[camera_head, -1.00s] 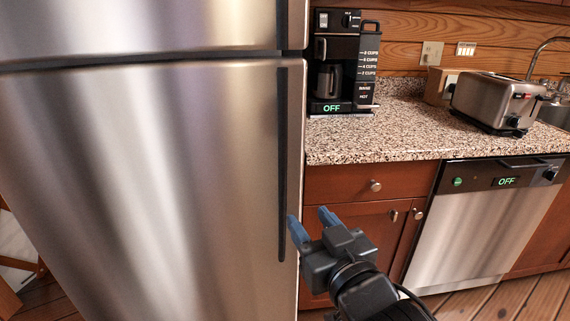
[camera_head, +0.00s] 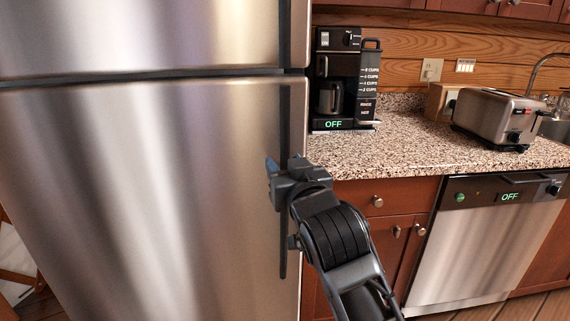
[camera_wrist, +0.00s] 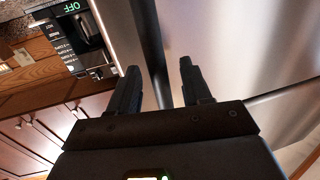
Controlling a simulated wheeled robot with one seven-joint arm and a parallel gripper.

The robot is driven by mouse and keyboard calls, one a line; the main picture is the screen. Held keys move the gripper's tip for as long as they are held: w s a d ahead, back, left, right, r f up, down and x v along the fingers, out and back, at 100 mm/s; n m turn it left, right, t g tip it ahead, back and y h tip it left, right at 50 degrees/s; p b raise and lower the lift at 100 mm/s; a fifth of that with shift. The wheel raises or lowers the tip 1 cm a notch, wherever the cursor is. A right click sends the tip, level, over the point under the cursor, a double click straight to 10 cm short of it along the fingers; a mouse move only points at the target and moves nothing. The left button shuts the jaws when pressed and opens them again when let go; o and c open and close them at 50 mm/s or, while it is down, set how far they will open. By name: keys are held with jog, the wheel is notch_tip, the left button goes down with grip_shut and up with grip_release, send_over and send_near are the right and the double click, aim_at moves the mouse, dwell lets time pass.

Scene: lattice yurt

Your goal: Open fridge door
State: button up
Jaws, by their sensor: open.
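The fridge (camera_head: 150,190) is brushed steel, with an upper door and a larger lower door, both closed. A long black vertical handle (camera_head: 285,115) runs along the right edge of the lower door. My gripper (camera_head: 274,165) is at the handle's middle height, its blue fingertips pointing at the door and partly hidden by its own body. In the wrist view my gripper (camera_wrist: 160,85) is open, and the dark handle (camera_wrist: 153,55) runs between its two fingers. I cannot tell whether a finger touches it.
A granite counter (camera_head: 430,155) stands right of the fridge, with a coffee maker (camera_head: 335,80) and a toaster (camera_head: 498,117) on it. Below are wooden cabinets (camera_head: 375,225) and a steel dishwasher (camera_head: 480,250). My arm passes in front of the cabinets.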

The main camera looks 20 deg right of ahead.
jog(key=shift+w, duration=0.35)
grip_shut()
dwell(0.4)
